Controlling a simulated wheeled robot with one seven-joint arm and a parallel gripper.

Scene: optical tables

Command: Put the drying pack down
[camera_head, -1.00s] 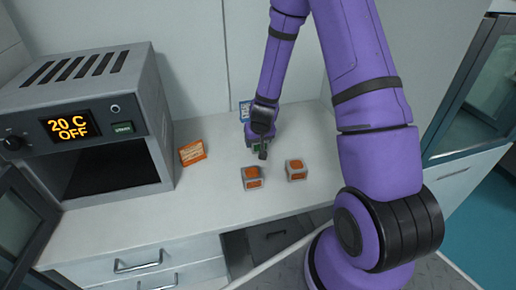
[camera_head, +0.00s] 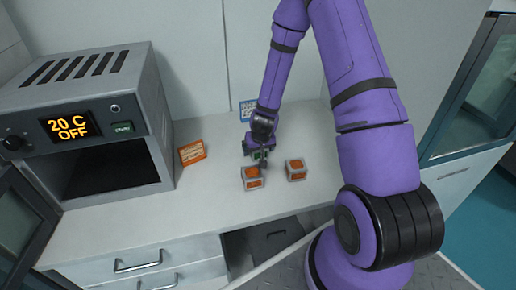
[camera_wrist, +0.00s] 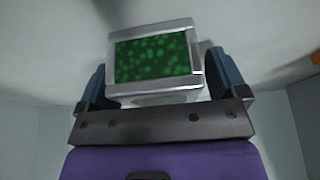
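The drying pack is a small block with a pale grey frame and a green speckled window (camera_wrist: 153,58). In the wrist view it sits between the two blue-grey fingers of my gripper (camera_wrist: 158,78), which close on its sides. In the head view my gripper (camera_head: 256,154) is low over the counter, just behind the left orange-windowed block, and only a bit of the green pack (camera_head: 258,154) shows between the fingers. I cannot tell whether the pack touches the counter.
Two orange-windowed blocks, a left one (camera_head: 252,178) and a right one (camera_head: 296,169), stand on the white counter (camera_head: 200,205). An orange card (camera_head: 192,153) leans by the open oven (camera_head: 110,130), which reads 20 C OFF. A blue-and-white card (camera_head: 248,108) stands behind my gripper. The counter's front left is clear.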

